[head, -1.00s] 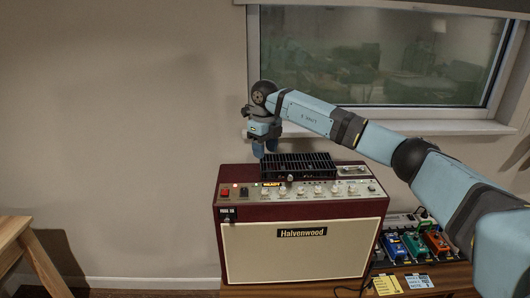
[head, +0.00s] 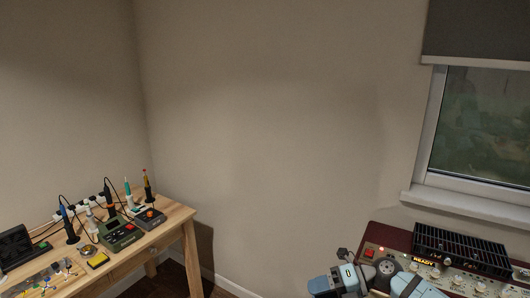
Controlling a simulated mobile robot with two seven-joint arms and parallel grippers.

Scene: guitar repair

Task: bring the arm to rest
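The amp (head: 374,236) stands at the bottom right of the head view, cut off by the lower edge. Its dark red top and part of its control panel show, with a lit "READY" display (head: 422,259), a red switch (head: 369,252) and a row of pale knobs (head: 457,280). I cannot tell which knob is the gain knob. My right gripper (head: 345,280) is at the bottom edge, in front of the amp's left end, with its wrist covering part of the panel. Its fingers are not clear, and I see nothing held. My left gripper and the yellow card are out of view.
A wooden workbench (head: 170,218) at the left holds a soldering station (head: 120,235), several upright tools and a small yellow item (head: 98,260). A black vented unit (head: 460,250) sits on the amp. A window sill (head: 470,208) is behind it. The wall between is bare.

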